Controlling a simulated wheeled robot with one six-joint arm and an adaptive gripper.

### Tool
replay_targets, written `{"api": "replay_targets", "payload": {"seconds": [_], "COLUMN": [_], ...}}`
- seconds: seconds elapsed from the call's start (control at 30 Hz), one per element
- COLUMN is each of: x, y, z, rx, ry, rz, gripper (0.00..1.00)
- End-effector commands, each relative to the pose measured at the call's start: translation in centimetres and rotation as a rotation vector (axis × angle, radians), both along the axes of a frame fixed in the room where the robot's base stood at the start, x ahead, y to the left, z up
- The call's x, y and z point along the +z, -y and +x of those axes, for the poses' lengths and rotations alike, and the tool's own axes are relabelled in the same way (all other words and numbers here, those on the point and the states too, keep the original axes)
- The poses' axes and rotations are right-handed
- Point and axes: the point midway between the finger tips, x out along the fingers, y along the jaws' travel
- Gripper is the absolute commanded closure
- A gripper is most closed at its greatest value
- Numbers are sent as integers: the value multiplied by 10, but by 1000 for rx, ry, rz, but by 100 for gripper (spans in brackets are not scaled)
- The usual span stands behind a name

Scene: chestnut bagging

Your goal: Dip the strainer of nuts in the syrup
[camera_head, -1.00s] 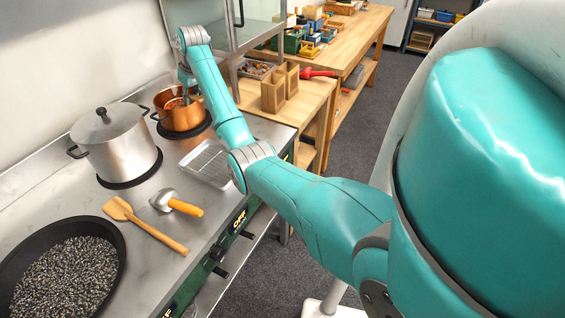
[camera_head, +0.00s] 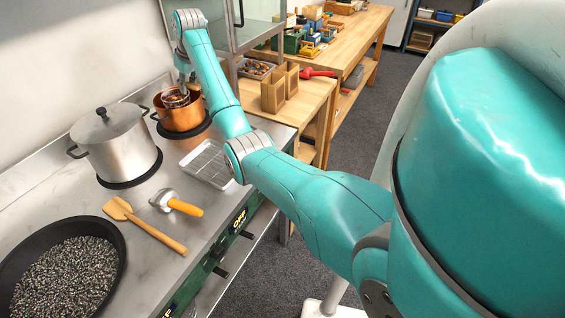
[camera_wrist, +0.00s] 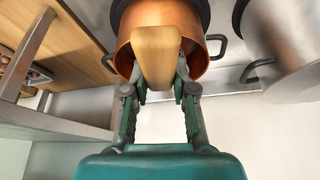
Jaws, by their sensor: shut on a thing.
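My gripper (camera_wrist: 160,78) is shut on the wooden handle (camera_wrist: 156,48) of the strainer in the wrist view. In the head view the strainer (camera_head: 175,97) is at the mouth of the copper pot (camera_head: 184,120), near its left rim, with brown nuts showing in it. Whether its bottom touches the syrup is hidden by the pot wall. The copper pot also shows behind the handle in the wrist view (camera_wrist: 203,62). The syrup itself cannot be made out.
A lidded steel pot (camera_head: 115,148) stands left of the copper pot. A tray with a wire rack (camera_head: 207,163) lies in front of it. A wooden spatula (camera_head: 147,226), a scoop (camera_head: 176,203) and a black pan (camera_head: 113,240) are nearer. A glass-sided cabinet (camera_head: 200,12) rises behind.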

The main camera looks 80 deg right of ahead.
Motion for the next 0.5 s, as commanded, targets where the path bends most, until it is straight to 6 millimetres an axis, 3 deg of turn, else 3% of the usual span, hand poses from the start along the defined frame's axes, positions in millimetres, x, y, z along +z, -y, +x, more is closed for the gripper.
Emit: {"api": "replay_targets", "payload": {"seconds": [0.5], "x": [33], "y": [0], "z": [0], "rx": [1], "ry": [3], "rz": [-3], "gripper": [100]}}
